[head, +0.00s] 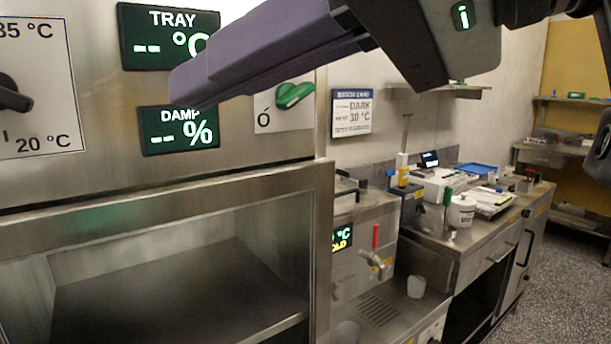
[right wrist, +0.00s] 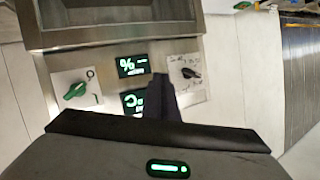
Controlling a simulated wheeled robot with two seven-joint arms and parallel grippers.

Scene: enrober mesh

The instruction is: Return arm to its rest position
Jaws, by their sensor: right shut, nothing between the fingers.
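My right gripper (head: 188,88) reaches in from the top right of the head view. Its long purple-grey fingers are shut together with nothing between them. They pass in front of the steel cabinet's panel, between the TRAY display (head: 160,40) and the DAMP display (head: 179,130), covering part of each. I cannot tell whether they touch the panel. In the right wrist view the dark fingers (right wrist: 163,92) point at the same panel, which appears upside down. My left gripper is not in view.
A green knob (head: 293,95) and a black knob (head: 12,97) stick out from the panel. Below is an open, empty-looking steel compartment (head: 180,290). To the right stand a dispenser with a red-handled tap (head: 376,238), a white cup (head: 416,287) and a cluttered bench (head: 440,240).

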